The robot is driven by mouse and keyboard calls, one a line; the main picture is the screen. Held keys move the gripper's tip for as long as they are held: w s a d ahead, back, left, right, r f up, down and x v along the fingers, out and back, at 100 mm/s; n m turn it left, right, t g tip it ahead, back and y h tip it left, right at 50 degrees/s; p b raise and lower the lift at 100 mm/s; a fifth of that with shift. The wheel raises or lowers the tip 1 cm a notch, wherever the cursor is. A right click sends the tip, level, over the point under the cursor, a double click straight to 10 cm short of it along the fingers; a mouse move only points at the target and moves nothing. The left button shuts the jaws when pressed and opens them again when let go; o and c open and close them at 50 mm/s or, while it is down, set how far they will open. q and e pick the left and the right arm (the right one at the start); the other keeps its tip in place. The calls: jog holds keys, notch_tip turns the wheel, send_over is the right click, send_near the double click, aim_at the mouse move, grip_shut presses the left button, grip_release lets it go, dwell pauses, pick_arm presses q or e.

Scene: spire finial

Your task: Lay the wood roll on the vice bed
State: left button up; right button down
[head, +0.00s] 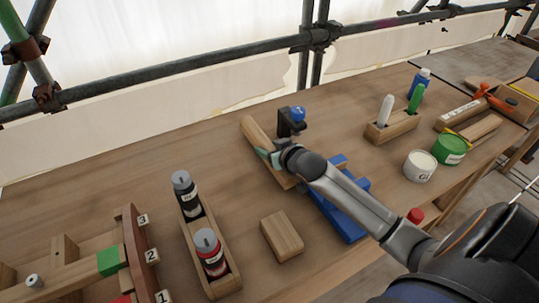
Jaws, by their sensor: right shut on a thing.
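The wood roll (256,131) is a long, light brown piece in the middle of the head view, slanting from upper left to lower right. My right gripper (270,157) is shut on it near its middle, and the gripper and wrist hide part of it. The blue vice (346,222) stands just right of the roll, partly covered by my right forearm. I cannot tell whether the roll touches the vice bed or is held above the bench. My left gripper is not in view.
A black stand with a blue knob (290,121) is close behind the roll. A wooden block (282,236) and a wooden tray with two bottles (225,262) are in front. A pen holder (391,127) and tins (420,166) stand right. The bench's back left is clear.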

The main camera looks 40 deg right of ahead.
jog(key=shift+f, duration=1.05)
jog(key=shift+f, duration=0.15)
jog(key=c, duration=0.6)
grip_release()
jog(key=shift+s, duration=0.1)
jog(key=o, duration=0.4)
